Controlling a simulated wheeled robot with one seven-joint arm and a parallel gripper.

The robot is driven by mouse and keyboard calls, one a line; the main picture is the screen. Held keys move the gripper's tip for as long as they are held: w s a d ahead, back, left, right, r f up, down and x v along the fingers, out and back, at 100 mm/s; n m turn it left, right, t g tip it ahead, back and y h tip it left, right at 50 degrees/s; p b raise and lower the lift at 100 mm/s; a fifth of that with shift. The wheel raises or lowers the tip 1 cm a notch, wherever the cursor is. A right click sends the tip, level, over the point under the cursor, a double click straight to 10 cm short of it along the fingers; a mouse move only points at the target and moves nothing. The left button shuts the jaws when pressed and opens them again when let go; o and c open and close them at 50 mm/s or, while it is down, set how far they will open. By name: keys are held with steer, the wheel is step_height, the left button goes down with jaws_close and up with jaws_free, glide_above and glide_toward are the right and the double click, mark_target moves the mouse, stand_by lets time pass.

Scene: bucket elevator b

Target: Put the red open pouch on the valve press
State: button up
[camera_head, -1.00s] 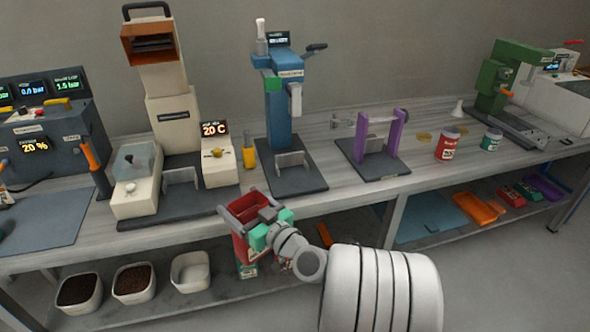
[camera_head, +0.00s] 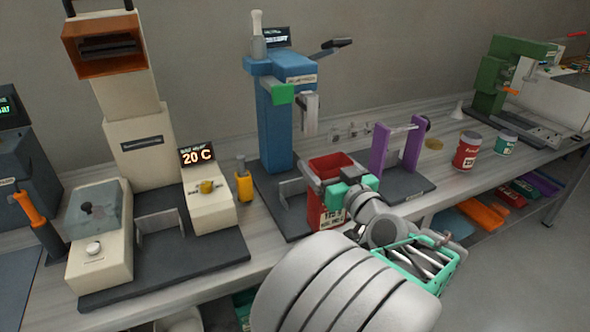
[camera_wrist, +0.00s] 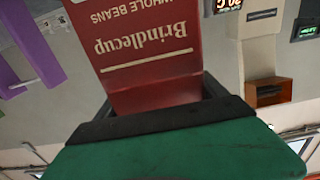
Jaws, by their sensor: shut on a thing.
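The red open pouch (camera_head: 323,170) is upright in the head view, its open top facing up. My gripper (camera_head: 346,196) is shut on its side. The blue valve press (camera_head: 276,122) stands at the middle of the bench on a dark base (camera_head: 272,207) with a small grey bracket. The pouch is in front and to the right of the press column and overlaps the right part of the base in the picture. Whether its bottom touches the base is unclear. In the wrist view the pouch's printed face (camera_wrist: 145,50) shows upside down beyond a green gripper pad.
A purple stand (camera_head: 380,150) is close right of the pouch. A cream machine (camera_head: 140,140) with a 20 C display and a yellow-handled tool (camera_head: 243,183) are on the left. Red (camera_head: 466,152) and teal (camera_head: 506,143) cans stand further right.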

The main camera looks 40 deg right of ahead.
steer(key=f+p+x, duration=0.2)
steer(key=f+x, duration=0.1)
steer(key=x, duration=1.1)
steer(key=shift+w+f+p, duration=0.3)
steer(key=shift+f, duration=0.2)
steer(key=o, duration=0.9)
steer(key=shift+r, duration=0.1)
